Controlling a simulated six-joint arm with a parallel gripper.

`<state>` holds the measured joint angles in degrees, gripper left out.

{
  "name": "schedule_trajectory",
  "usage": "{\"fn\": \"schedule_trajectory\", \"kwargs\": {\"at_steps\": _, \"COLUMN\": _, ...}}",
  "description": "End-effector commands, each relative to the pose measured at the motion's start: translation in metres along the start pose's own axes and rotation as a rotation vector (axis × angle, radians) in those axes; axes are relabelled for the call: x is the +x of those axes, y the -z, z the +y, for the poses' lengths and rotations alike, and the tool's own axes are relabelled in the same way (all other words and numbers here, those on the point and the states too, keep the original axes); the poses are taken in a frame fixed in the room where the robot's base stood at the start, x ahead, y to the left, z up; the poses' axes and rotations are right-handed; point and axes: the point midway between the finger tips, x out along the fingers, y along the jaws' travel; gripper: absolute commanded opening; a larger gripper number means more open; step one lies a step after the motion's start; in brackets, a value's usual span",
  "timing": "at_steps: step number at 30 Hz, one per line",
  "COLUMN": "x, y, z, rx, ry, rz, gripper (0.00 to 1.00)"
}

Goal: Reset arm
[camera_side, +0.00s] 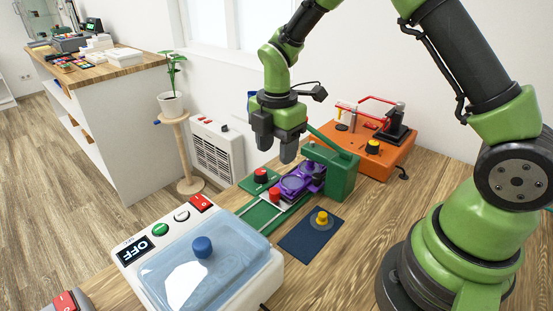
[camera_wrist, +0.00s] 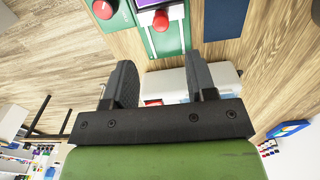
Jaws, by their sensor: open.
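My gripper (camera_side: 276,150) hangs from the green arm in the side view, fingers pointing down, above and a little behind the green device with the purple part. In the wrist view my gripper (camera_wrist: 160,65) shows its two dark fingers spread apart, with nothing held between them. The green device (camera_side: 342,178) stands on the wooden table with its lever raised, and the purple part (camera_side: 295,186) lies at its left. A red knob (camera_side: 275,195) sits at the front of it; the knob (camera_wrist: 160,20) also shows in the wrist view.
A white box with a blue-knobbed clear lid (camera_side: 215,270) and an OFF display stands at the front. A dark blue pad (camera_side: 306,243) bears a yellow knob (camera_side: 322,218). An orange station (camera_side: 380,150) stands behind.

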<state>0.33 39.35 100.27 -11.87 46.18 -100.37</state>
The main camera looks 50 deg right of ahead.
Motion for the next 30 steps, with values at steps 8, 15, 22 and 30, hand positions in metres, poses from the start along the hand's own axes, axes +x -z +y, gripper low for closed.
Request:
{"fn": "schedule_trajectory", "kwargs": {"at_steps": 8, "x": -0.092, "y": 0.006, "z": -0.033, "rx": 0.506, "ry": -0.157, "rz": 0.090, "gripper": 0.52}}
{"fn": "schedule_trajectory", "kwargs": {"at_steps": 15, "x": -0.157, "y": 0.013, "z": -0.095, "rx": 1.073, "ry": -0.264, "rz": 0.288, "gripper": 0.52}}
{"fn": "schedule_trajectory", "kwargs": {"at_steps": 22, "x": -0.183, "y": 0.019, "z": -0.157, "rx": 1.546, "ry": -0.276, "rz": 0.537, "gripper": 0.52}}
{"fn": "schedule_trajectory", "kwargs": {"at_steps": 30, "x": -0.184, "y": 0.022, "z": -0.189, "rx": 1.802, "ry": -0.233, "rz": 0.699, "gripper": 0.52}}
